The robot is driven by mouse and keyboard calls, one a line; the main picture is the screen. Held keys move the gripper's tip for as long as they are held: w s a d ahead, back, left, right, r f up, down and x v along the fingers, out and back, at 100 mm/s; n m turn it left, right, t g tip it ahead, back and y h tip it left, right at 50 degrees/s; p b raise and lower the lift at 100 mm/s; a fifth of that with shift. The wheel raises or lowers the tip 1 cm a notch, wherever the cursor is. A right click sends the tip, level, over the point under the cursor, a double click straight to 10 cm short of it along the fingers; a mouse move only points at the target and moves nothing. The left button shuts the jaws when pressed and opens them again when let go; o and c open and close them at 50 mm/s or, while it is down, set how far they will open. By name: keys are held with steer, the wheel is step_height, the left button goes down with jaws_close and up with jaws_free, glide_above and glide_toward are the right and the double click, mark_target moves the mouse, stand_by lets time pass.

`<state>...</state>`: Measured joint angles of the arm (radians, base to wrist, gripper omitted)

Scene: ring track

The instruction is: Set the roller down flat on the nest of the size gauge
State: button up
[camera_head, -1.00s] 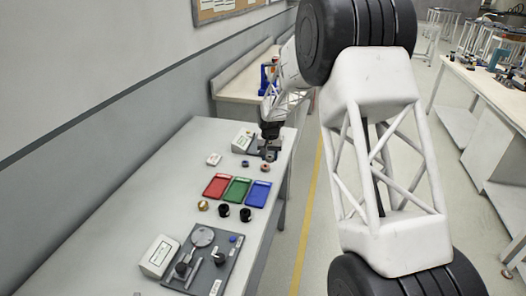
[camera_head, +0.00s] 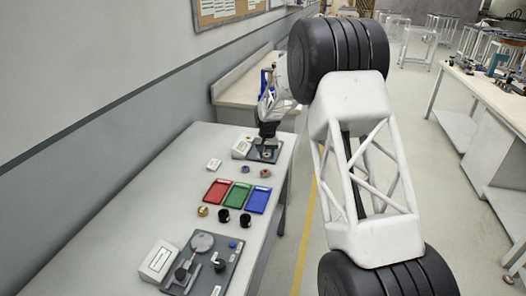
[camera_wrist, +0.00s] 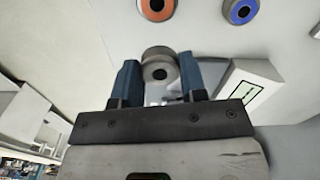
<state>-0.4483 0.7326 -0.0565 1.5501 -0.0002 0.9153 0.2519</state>
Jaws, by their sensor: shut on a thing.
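In the head view my gripper (camera_head: 267,142) is at the far end of the table, over the dark plate of a gauge with a white display box (camera_head: 242,149). I take this to be the size gauge; its display box also shows in the wrist view (camera_wrist: 252,92), right of the fingers. The nest is hidden or too small to make out, so I cannot tell whether the roller touches it.
An orange-centred ring (camera_wrist: 157,8) and a blue-centred ring (camera_wrist: 240,10) lie near the gauge. Red (camera_head: 217,190), green (camera_head: 237,195) and blue (camera_head: 258,199) trays stand nearer, with several small parts before them. Another instrument on a grey plate (camera_head: 212,262) is at the near end.

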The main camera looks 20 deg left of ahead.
steer(key=shift+w+a+f, duration=0.15)
steer(key=shift+w+a, duration=0.5)
steer(key=shift+w, duration=0.75)
steer(key=shift+w+a+f, duration=0.1)
steer(key=shift+w+a, duration=0.55)
steer(key=shift+w, duration=0.7)
steer(key=shift+w+a+f, duration=0.15)
steer(key=shift+w+a, duration=0.5)
steer(key=shift+w, duration=0.75)
steer(key=shift+w+a, duration=0.1)
steer(key=shift+w, duration=0.15)
steer(key=shift+f, duration=1.8)
steer(key=shift+f, duration=0.1)
steer(key=o, duration=1)
step_height(320, 180, up, 12)
